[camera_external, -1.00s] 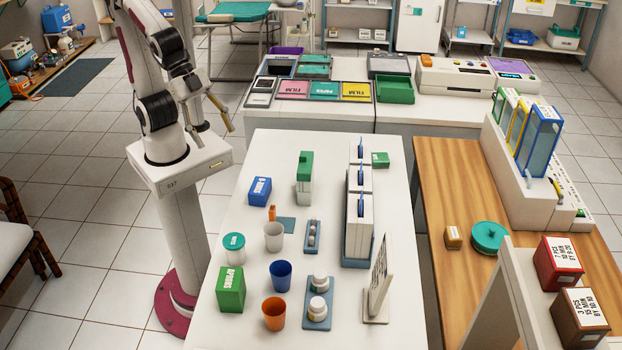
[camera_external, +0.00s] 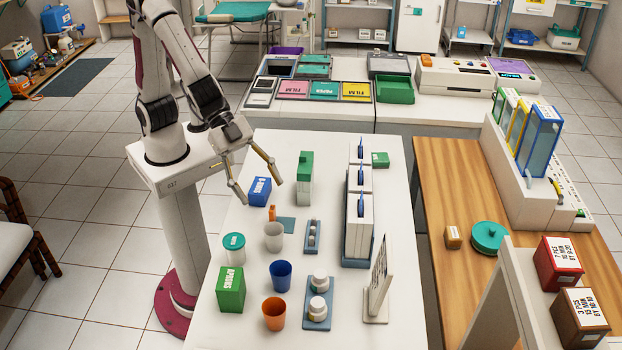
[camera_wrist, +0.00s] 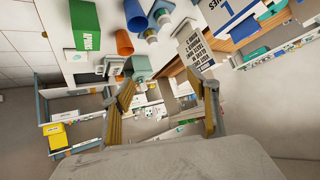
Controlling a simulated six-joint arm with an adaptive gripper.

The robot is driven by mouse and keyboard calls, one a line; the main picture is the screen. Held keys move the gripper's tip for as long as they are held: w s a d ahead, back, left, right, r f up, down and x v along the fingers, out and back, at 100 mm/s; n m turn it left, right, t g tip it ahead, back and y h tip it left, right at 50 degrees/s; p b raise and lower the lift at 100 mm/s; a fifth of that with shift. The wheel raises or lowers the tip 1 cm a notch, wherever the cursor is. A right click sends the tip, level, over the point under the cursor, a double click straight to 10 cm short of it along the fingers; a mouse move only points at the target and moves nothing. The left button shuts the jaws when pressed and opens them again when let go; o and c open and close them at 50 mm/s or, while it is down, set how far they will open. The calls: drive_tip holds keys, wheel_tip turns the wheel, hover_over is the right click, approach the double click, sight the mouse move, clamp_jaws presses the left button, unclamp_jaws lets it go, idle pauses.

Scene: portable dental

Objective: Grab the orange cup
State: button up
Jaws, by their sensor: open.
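The orange cup (camera_external: 273,313) stands upright on the white table (camera_external: 338,215) near its front edge, in front of the blue cup (camera_external: 281,275). The orange cup also shows in the wrist view (camera_wrist: 124,42), near the top. My gripper (camera_external: 259,188) is open and empty above the back left of the table, by the blue box, well behind the orange cup. In the wrist view its two fingers (camera_wrist: 165,100) are spread apart with nothing between them.
A green box (camera_external: 231,290) stands left of the orange cup. A tray with white jars (camera_external: 318,305) is close on its right. A white cup (camera_external: 273,237), a green-lidded jar (camera_external: 234,247) and a blue box (camera_external: 259,191) stand farther back. An upright sign (camera_external: 378,284) is at right.

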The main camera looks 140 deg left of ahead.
drive_tip(key=w+d+f+m+h, duration=0.1)
drive_tip(key=w+d+f+h, duration=0.15)
drive_tip(key=w+f, duration=0.5)
drive_tip(key=m+t+h, duration=0.1)
drive_tip(key=h, duration=0.2)
approach(277, 319)
drive_tip(key=shift+s+a+r, duration=0.15)
drive_tip(key=shift+s, duration=0.15)
drive_tip(key=shift+x, duration=1.3)
drive_tip(key=shift+w, duration=0.1)
drive_tip(key=shift+s+f+x, duration=0.1)
drive_tip(key=shift+f+x, duration=0.05)
drive_tip(key=shift+x, duration=0.65)
drive_tip(key=shift+s+f+x, duration=0.1)
drive_tip(key=shift+x, duration=0.75)
drive_tip(key=shift+w+d+f+m+y, duration=0.15)
drive_tip(key=shift+w+d+f, duration=0.05)
drive_tip(key=shift+w, duration=0.2)
drive_tip(key=shift+w+d+f+m+y, duration=0.1)
drive_tip(key=shift+w+d+f+m, duration=0.1)
drive_tip(key=shift+w, duration=0.15)
